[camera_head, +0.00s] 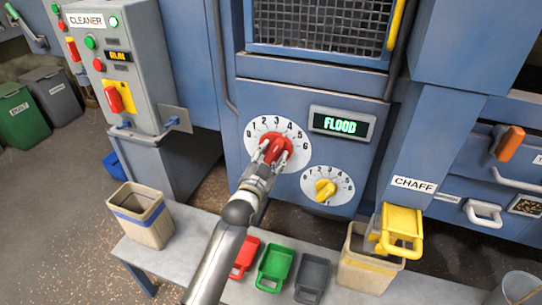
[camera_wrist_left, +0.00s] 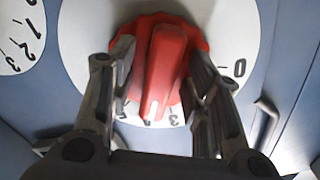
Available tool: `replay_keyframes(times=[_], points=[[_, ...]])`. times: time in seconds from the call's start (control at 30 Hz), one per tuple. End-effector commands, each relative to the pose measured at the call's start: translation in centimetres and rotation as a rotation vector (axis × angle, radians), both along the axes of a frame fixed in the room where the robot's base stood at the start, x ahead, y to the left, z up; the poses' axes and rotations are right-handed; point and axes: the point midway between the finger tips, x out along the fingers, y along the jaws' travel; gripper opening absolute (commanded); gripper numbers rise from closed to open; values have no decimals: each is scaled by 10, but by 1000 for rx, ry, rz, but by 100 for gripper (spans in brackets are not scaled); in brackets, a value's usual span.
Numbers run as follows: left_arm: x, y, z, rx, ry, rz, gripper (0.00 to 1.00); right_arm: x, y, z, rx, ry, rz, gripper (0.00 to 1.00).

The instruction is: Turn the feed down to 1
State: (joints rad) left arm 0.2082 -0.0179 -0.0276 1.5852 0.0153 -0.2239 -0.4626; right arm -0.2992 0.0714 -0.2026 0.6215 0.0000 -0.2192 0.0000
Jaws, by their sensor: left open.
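The large white dial (camera_head: 254,127), marked 0 to 6, carries a red knob (camera_head: 272,147). The knob also shows close up in the left wrist view (camera_wrist_left: 163,65). My left gripper (camera_head: 272,152) is at the knob, with one finger on each side of its raised ridge. In the wrist view the open left gripper (camera_wrist_left: 160,85) straddles the knob; I cannot tell whether the fingers touch it. The display (camera_head: 340,123) beside the dial reads FLOOD. My right gripper is not in view.
A smaller dial with a yellow knob (camera_head: 325,189) sits to the lower right. The CLEANER box (camera_head: 130,75) stands at left. A bench (camera_head: 190,250) below holds a beige bin (camera_head: 140,215), red, green and grey scoops (camera_head: 275,265), and another bin under a yellow CHAFF handle (camera_head: 402,228).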

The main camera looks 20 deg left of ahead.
Motion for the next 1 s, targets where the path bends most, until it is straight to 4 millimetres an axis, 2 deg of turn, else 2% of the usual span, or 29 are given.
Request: replay_keyframes(times=[0.13,0.47,0.77,1.0], points=[[0,0,0,0,-1,0,42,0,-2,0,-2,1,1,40],[0,0,0,0,-1,0,0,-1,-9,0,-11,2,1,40],[0,0,1,-35,1,0,0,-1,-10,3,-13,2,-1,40],[0,-1,2,-170,6,-1,0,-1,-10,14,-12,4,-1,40]])
